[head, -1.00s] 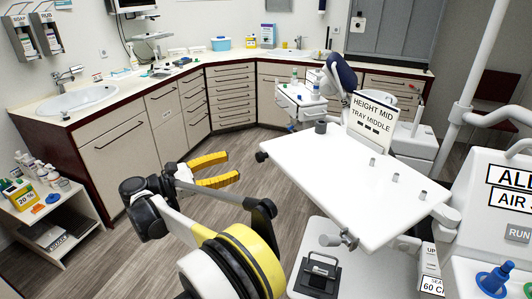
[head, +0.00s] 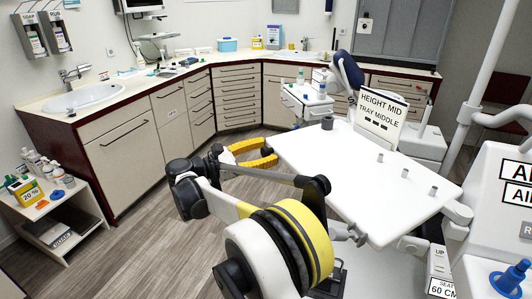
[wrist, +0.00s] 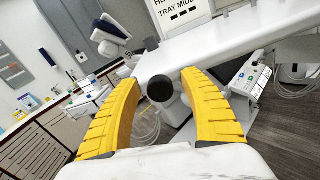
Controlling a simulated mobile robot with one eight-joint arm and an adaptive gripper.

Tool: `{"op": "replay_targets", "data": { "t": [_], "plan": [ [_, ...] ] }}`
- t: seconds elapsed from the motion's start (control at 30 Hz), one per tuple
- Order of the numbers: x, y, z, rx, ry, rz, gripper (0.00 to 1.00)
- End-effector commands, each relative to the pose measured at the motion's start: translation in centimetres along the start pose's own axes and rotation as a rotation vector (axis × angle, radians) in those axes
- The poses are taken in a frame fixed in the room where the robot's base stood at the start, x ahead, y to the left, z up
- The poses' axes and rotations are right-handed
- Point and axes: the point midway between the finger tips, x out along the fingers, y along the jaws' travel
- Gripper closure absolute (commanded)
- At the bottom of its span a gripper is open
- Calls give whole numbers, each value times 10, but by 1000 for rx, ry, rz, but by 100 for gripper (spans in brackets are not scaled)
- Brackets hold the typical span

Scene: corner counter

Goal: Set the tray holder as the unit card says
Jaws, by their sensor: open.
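The tray holder (head: 350,180) is a white flat board with a few short grey pegs, on the right in the head view. The unit card (head: 379,110) stands behind it and reads "HEIGHT MID, TRAY MIDDLE". My gripper (head: 273,152) has yellow fingers and is at the tray's left corner. In the wrist view, the open fingers (wrist: 160,80) lie either side of a round black knob (wrist: 159,89) at the tray holder's edge, with gaps visible on both sides.
A dark cylinder (head: 327,122) stands at the tray's back edge. A white unit with a blue cone (head: 508,281) is at the right. A low shelf with bottles (head: 45,205) stands left. Corner cabinets (head: 235,95) line the back. The floor (head: 130,240) at left is clear.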

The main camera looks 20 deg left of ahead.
Motion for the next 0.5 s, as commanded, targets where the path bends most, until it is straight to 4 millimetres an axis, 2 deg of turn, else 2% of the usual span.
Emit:
{"op": "replay_targets", "data": {
  "t": [0.03, 0.07, 0.2, 0.37, 0.5],
  "plan": [
    [0, 0, 0, 0, 0, 0, 48],
    [0, 0, 0, 0, 0, 0, 56],
    [0, 0, 0, 0, 0, 0, 99],
    [-2, -1, 0, 0, 1, 4, 100],
    [-22, -11, 3, 0, 11, 47, 100]
  ]
}}
